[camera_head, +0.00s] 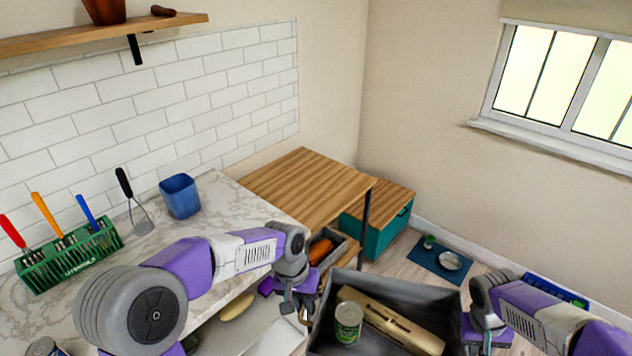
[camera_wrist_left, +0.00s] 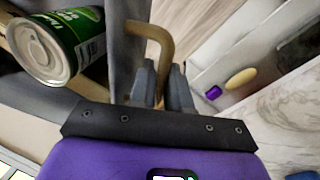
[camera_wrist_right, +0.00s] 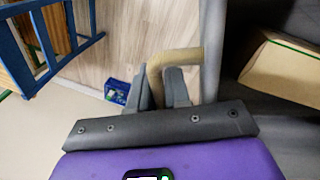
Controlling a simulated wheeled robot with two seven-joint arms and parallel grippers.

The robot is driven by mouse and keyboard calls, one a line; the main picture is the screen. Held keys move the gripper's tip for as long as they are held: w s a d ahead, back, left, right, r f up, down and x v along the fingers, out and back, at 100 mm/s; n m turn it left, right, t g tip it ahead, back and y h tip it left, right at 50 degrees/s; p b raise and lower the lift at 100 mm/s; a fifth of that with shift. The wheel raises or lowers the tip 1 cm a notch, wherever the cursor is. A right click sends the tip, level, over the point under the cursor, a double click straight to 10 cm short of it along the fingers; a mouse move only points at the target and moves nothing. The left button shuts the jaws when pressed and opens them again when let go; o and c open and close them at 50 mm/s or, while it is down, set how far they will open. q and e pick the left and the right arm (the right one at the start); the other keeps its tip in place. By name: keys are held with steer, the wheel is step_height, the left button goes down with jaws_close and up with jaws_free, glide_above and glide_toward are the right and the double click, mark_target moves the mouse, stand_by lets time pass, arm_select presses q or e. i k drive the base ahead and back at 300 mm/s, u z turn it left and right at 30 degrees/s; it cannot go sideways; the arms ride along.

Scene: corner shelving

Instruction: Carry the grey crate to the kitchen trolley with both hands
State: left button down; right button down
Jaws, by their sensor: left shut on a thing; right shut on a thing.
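The grey crate (camera_head: 405,288) is at the bottom of the head view, with a green can (camera_head: 348,322) and a long tan box (camera_head: 392,322) inside. My left gripper (camera_head: 298,305) is shut on the crate's left handle, a tan bar that shows in the left wrist view (camera_wrist_left: 157,40). My right gripper (camera_head: 486,342) is shut on the opposite handle, seen in the right wrist view (camera_wrist_right: 172,62). The crate's near side is cut off. A blue frame with wooden parts (camera_wrist_right: 40,50) shows in the right wrist view; I cannot tell whether it is the kitchen trolley.
A marble counter (camera_head: 240,205) holds a green utensil rack (camera_head: 70,255) and a blue cup (camera_head: 180,196). A wood-topped table (camera_head: 305,183) and a teal cabinet (camera_head: 372,240) stand behind the crate. A blue mat (camera_head: 425,258) lies on the floor.

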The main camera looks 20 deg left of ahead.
mark_target(311, 182)
steer(key=z, duration=0.35)
steer(key=i, duration=2.7)
steer(key=u, duration=1.3)
steer(key=i, duration=0.5)
steer(key=u, duration=0.9)
steer(key=i, duration=0.4)
steer(key=u, duration=0.3)
